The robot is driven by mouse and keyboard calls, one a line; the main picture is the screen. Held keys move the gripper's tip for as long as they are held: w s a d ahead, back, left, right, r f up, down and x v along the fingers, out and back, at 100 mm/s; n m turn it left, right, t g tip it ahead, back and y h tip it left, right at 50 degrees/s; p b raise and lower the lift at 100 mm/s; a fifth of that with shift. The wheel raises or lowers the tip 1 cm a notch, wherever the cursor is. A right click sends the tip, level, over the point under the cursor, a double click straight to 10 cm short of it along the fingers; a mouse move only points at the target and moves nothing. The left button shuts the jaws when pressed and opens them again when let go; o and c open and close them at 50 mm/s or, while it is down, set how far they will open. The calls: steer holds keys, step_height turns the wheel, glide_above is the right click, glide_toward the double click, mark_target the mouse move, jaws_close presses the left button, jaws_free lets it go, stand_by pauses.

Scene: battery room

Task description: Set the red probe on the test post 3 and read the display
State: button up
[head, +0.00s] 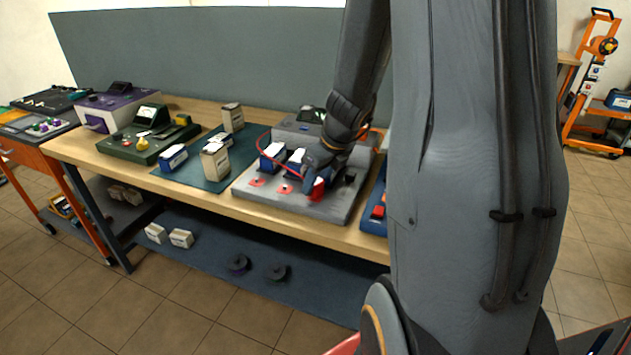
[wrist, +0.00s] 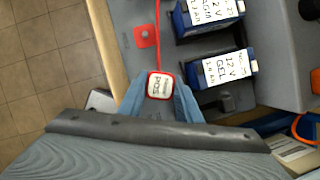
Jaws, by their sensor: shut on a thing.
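My gripper (head: 315,172) is shut on the red probe (head: 317,189), low over the front right part of the grey test board (head: 305,209). In the wrist view the probe's red-rimmed white cap, marked POS (wrist: 160,86), sits between the fingers; its tip is hidden, so I cannot tell whether it touches anything. Two red pads show, a left one (head: 257,183) and a middle one (head: 285,189); one also shows in the wrist view (wrist: 145,37). Any pad under the probe is hidden. The grey meter (head: 290,130) stands behind; its display (head: 312,114) is unreadable here.
Blue batteries (head: 272,155) stand on the board behind the pads; one labelled 12 V GEL (wrist: 224,69) is right of the probe. A red cable (wrist: 158,15) runs from the probe. A green tester (head: 148,140) and boxes (head: 215,160) stand left. My arm hides the right side.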

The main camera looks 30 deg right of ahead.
steer(key=shift+f+b, duration=0.6)
stand_by(0.4)
steer(key=o, duration=0.9)
steer(key=p+v, duration=1)
steer(key=v, duration=0.1)
steer(key=shift+s, duration=0.1)
stand_by(0.5)
